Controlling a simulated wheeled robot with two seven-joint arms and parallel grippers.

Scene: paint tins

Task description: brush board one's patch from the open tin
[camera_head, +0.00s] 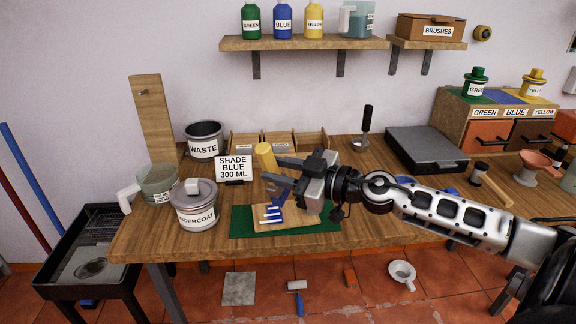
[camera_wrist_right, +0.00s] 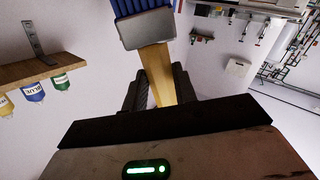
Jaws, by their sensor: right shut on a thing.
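My right gripper (camera_head: 281,171) is shut on a brush (camera_head: 266,157) with a yellow handle. The right wrist view shows the brush's grey ferrule (camera_wrist_right: 147,28) and blue bristles beyond the fingers. The gripper is above a pale wooden board (camera_head: 304,217), which lies on a green mat (camera_head: 240,224). A patch with blue and white stripes (camera_head: 272,214) shows on the board, close to the bristles; I cannot tell whether they touch. A grey tin labelled as undercoat (camera_head: 197,217) stands left of the mat, with a pale block on top. My left gripper is out of view.
A waste tin (camera_head: 204,147) and a sign reading shade blue 300 ml (camera_head: 235,169) stand behind. A clear jug (camera_head: 158,181) is at the left edge. A grey case (camera_head: 425,149) lies right. My right arm spans the bench's right side.

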